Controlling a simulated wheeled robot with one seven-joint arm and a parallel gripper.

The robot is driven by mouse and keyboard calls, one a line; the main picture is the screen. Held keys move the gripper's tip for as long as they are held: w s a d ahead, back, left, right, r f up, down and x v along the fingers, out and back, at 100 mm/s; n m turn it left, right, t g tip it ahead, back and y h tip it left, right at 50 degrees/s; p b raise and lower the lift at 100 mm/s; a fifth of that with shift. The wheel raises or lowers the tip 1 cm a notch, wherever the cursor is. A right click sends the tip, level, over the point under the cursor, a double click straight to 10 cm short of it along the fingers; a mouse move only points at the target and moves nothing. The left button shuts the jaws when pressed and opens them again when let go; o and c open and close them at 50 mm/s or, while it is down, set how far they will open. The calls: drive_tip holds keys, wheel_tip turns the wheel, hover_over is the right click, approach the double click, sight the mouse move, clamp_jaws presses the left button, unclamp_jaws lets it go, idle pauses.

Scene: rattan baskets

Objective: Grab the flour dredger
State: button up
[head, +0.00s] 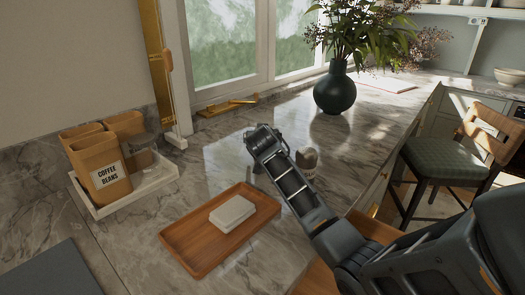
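A small canister with a rounded grey-brown top and a pale label, which looks like the flour dredger (308,159), stands upright on the marble counter. My arm hides part of its lower left side. My gripper (254,167) is at the far end of my arm, to the left of the canister and apart from it in the picture. It points down toward the counter, behind the wooden tray. The fingers are small, dark and partly hidden, so their opening does not show clearly.
A wooden tray (184,236) with a pale block (232,213) lies in front. A white tray (164,180) at left holds coffee bean packages (101,180) and a dark-topped jar. A dark vase (335,92) stands behind the canister. A chair (445,163) is at right.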

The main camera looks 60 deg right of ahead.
drive_tip(key=shift+c, duration=0.2)
drive_tip(key=c, duration=1.1)
drive_tip(key=shift+r, duration=0.15)
